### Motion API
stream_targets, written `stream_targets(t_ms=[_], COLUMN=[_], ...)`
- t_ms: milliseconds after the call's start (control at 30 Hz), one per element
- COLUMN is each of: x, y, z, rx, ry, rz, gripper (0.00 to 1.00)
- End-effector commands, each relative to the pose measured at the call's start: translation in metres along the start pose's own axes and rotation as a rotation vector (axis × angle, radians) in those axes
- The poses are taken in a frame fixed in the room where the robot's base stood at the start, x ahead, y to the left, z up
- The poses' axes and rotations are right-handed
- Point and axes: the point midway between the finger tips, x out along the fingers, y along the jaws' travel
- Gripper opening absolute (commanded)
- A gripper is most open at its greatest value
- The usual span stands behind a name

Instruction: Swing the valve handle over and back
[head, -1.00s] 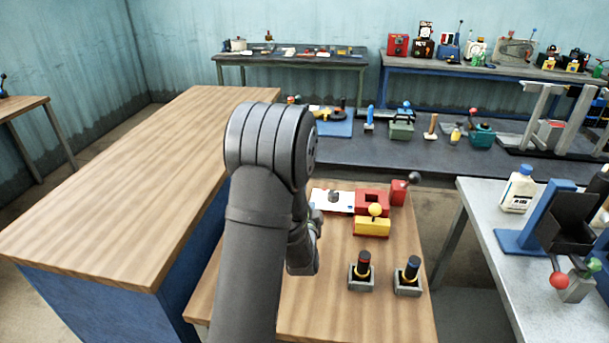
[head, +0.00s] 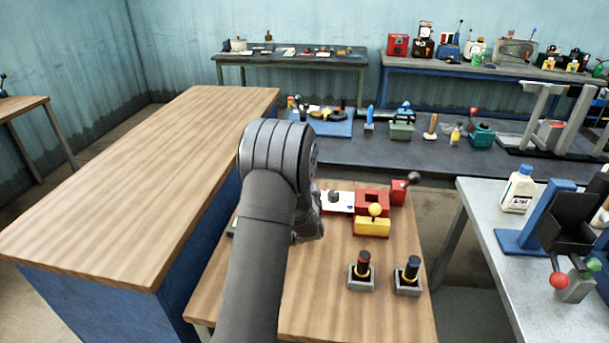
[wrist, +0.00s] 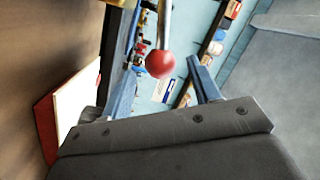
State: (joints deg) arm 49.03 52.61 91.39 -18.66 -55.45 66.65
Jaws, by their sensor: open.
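The valve handle appears to be the silver rod with a red ball knob (wrist: 160,63) in the wrist view. The knob shows between the two blue fingers of my gripper (wrist: 164,42), which are open, with space on both sides of it. I cannot tell how deep the knob lies between them or whether anything touches. In the head view my arm hides the fingers and this handle; only part of my wrist shows above the near wooden table (head: 325,300). The valve's body cannot be made out.
A red block (head: 370,196) with a white plate (head: 338,203), a yellow block (head: 372,227) with a yellow knob, and two dark-topped levers (head: 362,268) stand right of my arm. A long wooden counter (head: 140,190) is to the left.

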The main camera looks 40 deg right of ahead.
Motion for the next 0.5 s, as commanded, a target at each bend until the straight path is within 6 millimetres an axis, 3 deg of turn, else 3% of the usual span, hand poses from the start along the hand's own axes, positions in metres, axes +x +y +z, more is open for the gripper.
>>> stream_targets(t_ms=[200,500], x=[0.031,0.041], y=[-0.001,0.000], z=[0.000,0.000], rx=[0.000,0.000], ry=[0.000,0.000], rz=[-0.002,0.000], gripper=[0.56,0.56])
